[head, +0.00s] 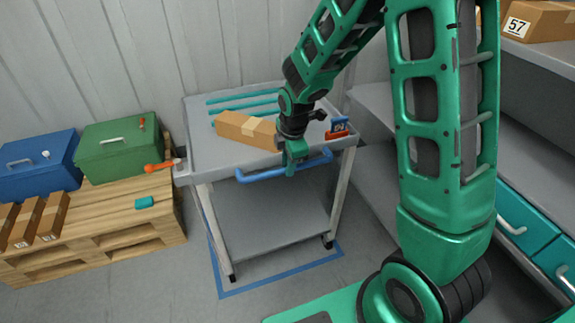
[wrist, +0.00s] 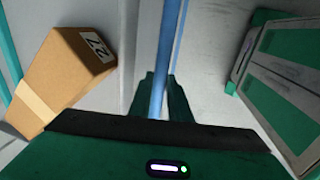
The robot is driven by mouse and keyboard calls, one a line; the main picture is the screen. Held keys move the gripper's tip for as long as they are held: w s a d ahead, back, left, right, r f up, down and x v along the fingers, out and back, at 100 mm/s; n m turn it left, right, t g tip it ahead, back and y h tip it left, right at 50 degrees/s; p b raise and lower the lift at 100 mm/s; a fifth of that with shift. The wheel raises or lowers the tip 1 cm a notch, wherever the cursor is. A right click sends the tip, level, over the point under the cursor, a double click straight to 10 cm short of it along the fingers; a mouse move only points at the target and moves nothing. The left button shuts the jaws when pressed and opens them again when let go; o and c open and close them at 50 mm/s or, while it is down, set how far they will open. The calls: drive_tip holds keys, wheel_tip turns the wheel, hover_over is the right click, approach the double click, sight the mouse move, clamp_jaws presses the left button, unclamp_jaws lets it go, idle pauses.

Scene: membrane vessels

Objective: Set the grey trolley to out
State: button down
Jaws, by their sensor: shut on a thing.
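The grey trolley (head: 272,219) stands against the corrugated wall, with a blue push handle (head: 259,177) along its near side. My gripper (head: 294,165) reaches down over the near edge and is shut on the blue handle. In the wrist view the handle (wrist: 166,60) runs between the fingers of my gripper (wrist: 162,90). The trolley stands inside a blue floor outline (head: 285,276), whose near part shows just in front of its wheels. Part of the handle and top is hidden by my arm.
On the trolley top lie a cardboard box (head: 240,128), teal rods (head: 240,106) and a small red-blue item (head: 338,128). A pallet (head: 110,235) with blue (head: 38,165) and green (head: 115,150) toolboxes is left. A workbench with teal drawers (head: 525,225) is right. Floor in front is clear.

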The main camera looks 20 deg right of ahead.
drive_tip(key=c, duration=1.6)
unclamp_jaws()
drive_tip(key=shift+c, duration=0.2)
drive_tip(key=shift+r, duration=0.1)
wheel_tip(320, 180, up, 10)
drive_tip(key=s, duration=0.2)
drive_tip(key=shift+r, duration=0.15)
drive_tip(key=s+d+r+m, duration=0.2)
drive_tip(key=s+d+m, duration=0.3)
drive_tip(key=s+m, duration=0.3)
drive_tip(key=s+d+r+m+g, duration=0.1)
drive_tip(key=s+d+r+m, duration=0.1)
drive_tip(key=s+d+m, duration=0.4)
drive_tip(key=s+d+r+m+g, duration=0.1)
drive_tip(key=s+d+m, duration=0.5)
drive_tip(key=s+m, duration=0.4)
drive_tip(key=s, duration=0.5)
drive_tip(key=shift+r, duration=0.4)
